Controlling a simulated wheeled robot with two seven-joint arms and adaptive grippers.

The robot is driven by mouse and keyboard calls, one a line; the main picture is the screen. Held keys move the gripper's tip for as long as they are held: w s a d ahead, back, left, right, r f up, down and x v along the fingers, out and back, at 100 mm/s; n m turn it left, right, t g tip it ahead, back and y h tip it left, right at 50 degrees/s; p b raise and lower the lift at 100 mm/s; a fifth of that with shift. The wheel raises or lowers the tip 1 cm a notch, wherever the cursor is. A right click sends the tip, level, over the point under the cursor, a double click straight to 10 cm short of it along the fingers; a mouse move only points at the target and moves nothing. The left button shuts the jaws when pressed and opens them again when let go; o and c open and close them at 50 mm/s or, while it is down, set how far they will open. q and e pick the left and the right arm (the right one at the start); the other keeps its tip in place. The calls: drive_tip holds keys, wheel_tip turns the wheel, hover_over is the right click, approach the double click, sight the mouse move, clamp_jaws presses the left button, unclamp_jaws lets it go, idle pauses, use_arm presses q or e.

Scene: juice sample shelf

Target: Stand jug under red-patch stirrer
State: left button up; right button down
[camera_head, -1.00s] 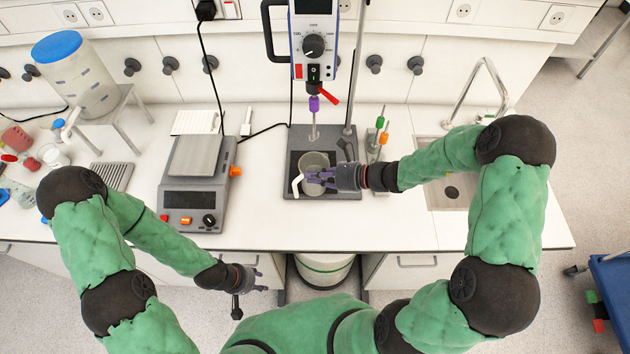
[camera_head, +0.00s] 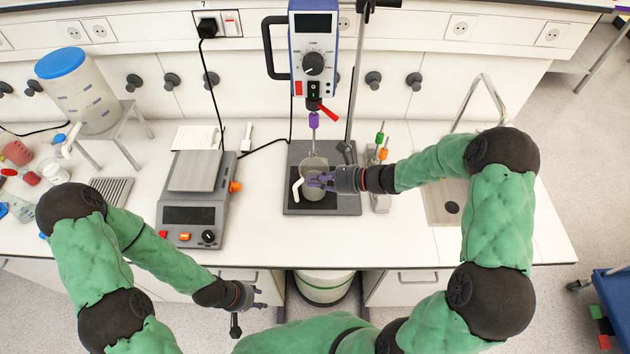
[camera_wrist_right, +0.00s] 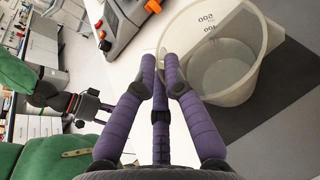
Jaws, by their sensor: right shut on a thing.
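A clear jug (camera_head: 311,167) with a white handle (camera_head: 296,189) stands over the dark base plate of the stirrer (camera_head: 313,64). The stirrer has a red patch (camera_head: 299,88) on its front and a purple chuck (camera_head: 313,120). Its thin shaft comes down at the jug's far rim; I cannot tell if the tip is inside. My right gripper (camera_head: 318,181) is shut on the jug's wall from the right. In the right wrist view the jug (camera_wrist_right: 225,60) is beside the purple fingers and looks empty. My left gripper (camera_head: 259,297) is open and empty before the bench front.
A balance (camera_head: 192,195) stands left of the base plate (camera_head: 335,203). A small rack with green and orange-topped tools (camera_head: 381,145) stands close right, near my right wrist. A sink (camera_head: 440,205) is further right. The front bench strip is clear.

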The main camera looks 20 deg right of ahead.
drive_tip(key=shift+f, duration=0.1)
idle(0.5)
drive_tip(key=c, duration=1.3)
unclamp_jaws()
drive_tip(key=shift+o, duration=0.2)
drive_tip(key=shift+s+f, duration=0.1)
drive_tip(key=v, duration=1.2)
